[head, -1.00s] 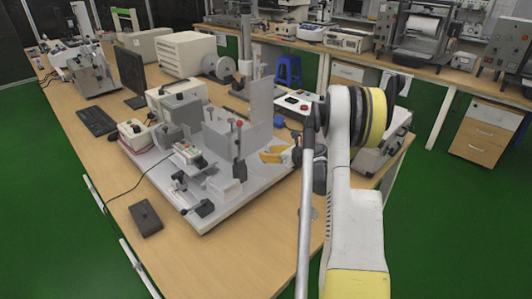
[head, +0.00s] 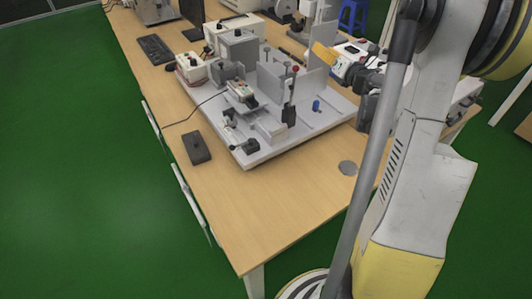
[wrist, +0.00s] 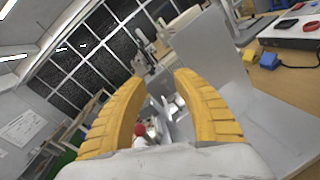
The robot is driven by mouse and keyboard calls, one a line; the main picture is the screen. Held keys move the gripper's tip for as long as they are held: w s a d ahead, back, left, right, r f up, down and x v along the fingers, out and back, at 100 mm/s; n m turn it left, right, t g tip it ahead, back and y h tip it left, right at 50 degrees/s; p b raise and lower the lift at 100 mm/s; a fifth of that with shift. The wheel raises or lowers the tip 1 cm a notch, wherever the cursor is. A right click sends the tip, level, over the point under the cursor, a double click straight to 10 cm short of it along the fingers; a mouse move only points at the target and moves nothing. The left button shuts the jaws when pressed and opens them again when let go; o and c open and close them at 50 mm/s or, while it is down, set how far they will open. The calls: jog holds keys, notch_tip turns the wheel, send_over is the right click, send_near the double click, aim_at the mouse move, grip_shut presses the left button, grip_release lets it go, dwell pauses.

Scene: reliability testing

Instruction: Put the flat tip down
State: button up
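I cannot tell for sure which thing is the flat tip. A small grey flat disc (head: 347,168) lies on the table to the right of the test machine's base plate (head: 262,155). A small blue piece (head: 316,105) stands on that plate. My gripper (wrist: 160,78) is open in the wrist view, its yellow fingers well apart. I see nothing held between them; a red knob (wrist: 140,130) and metal machine parts show beyond.
A dark box (head: 197,147) lies on the wooden table (head: 255,215) left of the machine, with a keyboard (head: 156,48) further back. The front table area is clear. A blue connector (wrist: 268,60) with a cable lies at right in the wrist view.

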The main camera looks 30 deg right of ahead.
jog(key=a+r+m+h, duration=0.4)
jog(key=a+r+m, duration=0.2)
jog(key=r+m, duration=0.4)
jog(key=s+a+r+m+g+h, duration=0.2)
jog(key=s+a+m, duration=0.35)
jog(key=m, duration=0.25)
jog(key=s+a+f+m+g+y, duration=0.4)
jog(key=s+a+f, duration=0.4)
jog(key=s+a, duration=0.2)
jog(key=s+a+f+m+g+y, duration=0.3)
jog(key=s+a+f+m, duration=0.4)
jog(key=a, duration=0.8)
jog(key=s+f+g, duration=0.1)
jog(key=s+f, duration=0.1)
jog(key=s, duration=0.2)
jog(key=shift+m+g+y, duration=0.3)
jog(key=shift+g+y, duration=0.1)
